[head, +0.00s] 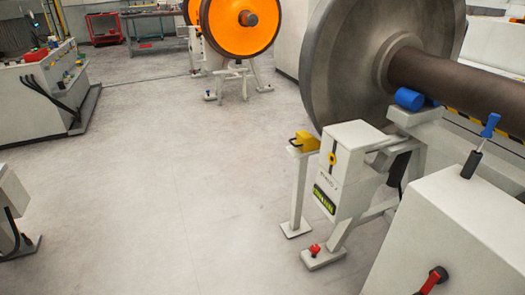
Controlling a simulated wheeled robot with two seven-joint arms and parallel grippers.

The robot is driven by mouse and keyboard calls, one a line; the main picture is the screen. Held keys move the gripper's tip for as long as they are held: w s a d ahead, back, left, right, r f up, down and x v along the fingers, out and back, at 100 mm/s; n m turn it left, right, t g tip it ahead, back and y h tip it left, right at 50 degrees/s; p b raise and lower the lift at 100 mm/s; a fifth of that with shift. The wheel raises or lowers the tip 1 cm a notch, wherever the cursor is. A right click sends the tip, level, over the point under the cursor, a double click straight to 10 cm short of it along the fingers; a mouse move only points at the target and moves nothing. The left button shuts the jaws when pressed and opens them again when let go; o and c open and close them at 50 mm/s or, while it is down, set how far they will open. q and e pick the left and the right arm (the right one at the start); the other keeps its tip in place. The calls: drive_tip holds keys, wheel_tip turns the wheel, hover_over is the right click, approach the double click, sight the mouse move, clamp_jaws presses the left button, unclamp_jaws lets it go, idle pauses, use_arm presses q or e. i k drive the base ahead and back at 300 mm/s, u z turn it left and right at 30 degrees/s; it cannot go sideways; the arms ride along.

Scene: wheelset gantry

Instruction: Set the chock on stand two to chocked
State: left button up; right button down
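A yellow chock (306,142) with a dark handle rests on top of a slim white post at the front left of a white stand (343,160). The stand's box carries a small label that I cannot read with certainty, a round yellow-and-black mark and a green-lit panel. A large grey wheel (345,60) on a brown axle (450,85) sits at this stand, just behind and above the chock. The chock looks apart from the wheel's rim, though the gap is hard to judge. Neither of my grippers is in view.
A white cabinet (455,235) with a red-knobbed lever (435,278) and a blue-handled lever (482,145) fills the lower right. A red knob (315,249) sits on the stand's foot. An orange wheel (240,30) stands behind. The floor left of the stand is clear.

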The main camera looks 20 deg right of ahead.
sight(304, 141)
drive_tip(key=u, duration=0.2)
drive_tip(key=i, duration=0.45)
drive_tip(key=u, duration=0.5)
drive_tip(key=i, duration=2.2)
drive_tip(key=z, duration=1.45)
drive_tip(key=i, duration=1.1)
drive_tip(key=z, duration=1.15)
